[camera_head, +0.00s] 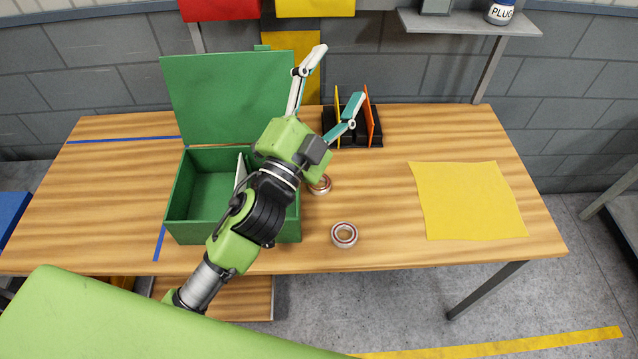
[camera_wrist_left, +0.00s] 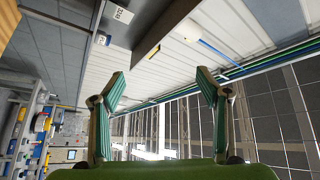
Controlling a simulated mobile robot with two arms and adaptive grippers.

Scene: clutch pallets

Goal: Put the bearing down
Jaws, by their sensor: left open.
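One bearing (camera_head: 344,234), a ring with a reddish inner band, lies flat on the wooden table near its front edge. A second bearing (camera_head: 320,185) lies on the table behind it, partly hidden by my left arm. My left gripper (camera_head: 336,75) is raised above the back of the table, fingers spread wide and empty. In the left wrist view its two teal-padded fingers (camera_wrist_left: 165,92) are apart with nothing between them. That view faces the ceiling and far wall, with no bearing in it. My right gripper is not in view.
A green box (camera_head: 183,215) with its lid raised stands left of my arm, with a divider inside. A black rack (camera_head: 358,136) with yellow and orange plates stands at the back. A yellow mat (camera_head: 468,202) lies empty at right. The table's left end is clear.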

